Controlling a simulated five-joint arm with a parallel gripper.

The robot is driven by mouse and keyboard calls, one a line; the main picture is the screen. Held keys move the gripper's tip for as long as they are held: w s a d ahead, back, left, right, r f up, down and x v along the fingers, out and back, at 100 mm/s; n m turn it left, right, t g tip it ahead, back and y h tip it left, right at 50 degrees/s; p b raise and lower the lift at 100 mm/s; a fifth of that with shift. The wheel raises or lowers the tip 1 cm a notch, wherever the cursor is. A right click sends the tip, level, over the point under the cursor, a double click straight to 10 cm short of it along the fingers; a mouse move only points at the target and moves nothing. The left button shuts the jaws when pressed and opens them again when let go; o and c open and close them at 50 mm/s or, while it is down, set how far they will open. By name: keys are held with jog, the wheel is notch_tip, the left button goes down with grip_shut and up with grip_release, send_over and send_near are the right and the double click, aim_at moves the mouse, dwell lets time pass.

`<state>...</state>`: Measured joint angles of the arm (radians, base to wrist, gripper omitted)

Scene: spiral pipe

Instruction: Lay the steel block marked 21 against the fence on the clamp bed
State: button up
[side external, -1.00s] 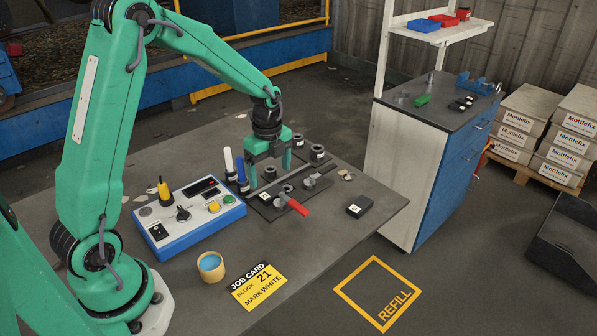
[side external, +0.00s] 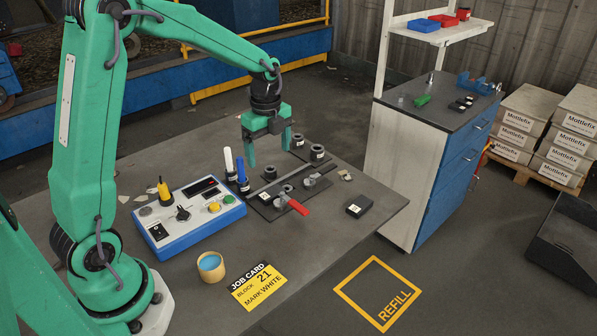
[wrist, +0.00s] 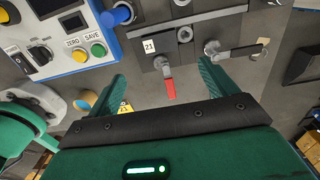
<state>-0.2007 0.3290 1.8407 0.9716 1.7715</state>
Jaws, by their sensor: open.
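The block marked 21 (wrist: 149,46) is dark with a white number label and lies on the dark clamp bed (wrist: 215,28) in the wrist view. In the side view its pale label (side external: 265,196) shows small at the bed's left part. The fence, a long straight bar (wrist: 205,16), runs along the bed's far side; the block lies close to it, but I cannot tell whether they touch. A red-handled clamp (side external: 298,207) is beside the block. My gripper (side external: 269,160) is above the bed, open and empty, its fingers (wrist: 162,70) apart and clear of the block.
A blue-sided control box (side external: 190,208) stands left of the bed, with white and blue markers (side external: 234,165) between. A cup (side external: 210,266) and job card (side external: 258,286) are in front.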

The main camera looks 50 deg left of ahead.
jog(key=s+d+r+n+t, duration=0.2)
jog(key=s+d+r+n, duration=0.1)
jog(key=s+n, duration=0.3)
jog(key=s+d+r+n+t, duration=0.1)
jog(key=s+d+r+n, duration=0.1)
jog(key=s+r+n, duration=0.2)
jog(key=s+d+r+n+t, duration=0.2)
jog(key=s+d+r+n, duration=0.1)
jog(key=s+n, duration=0.5)
jog(key=shift+s+d+r+t, duration=0.35)
jog(key=shift+s+r, duration=0.4)
jog(key=shift+s, duration=0.35)
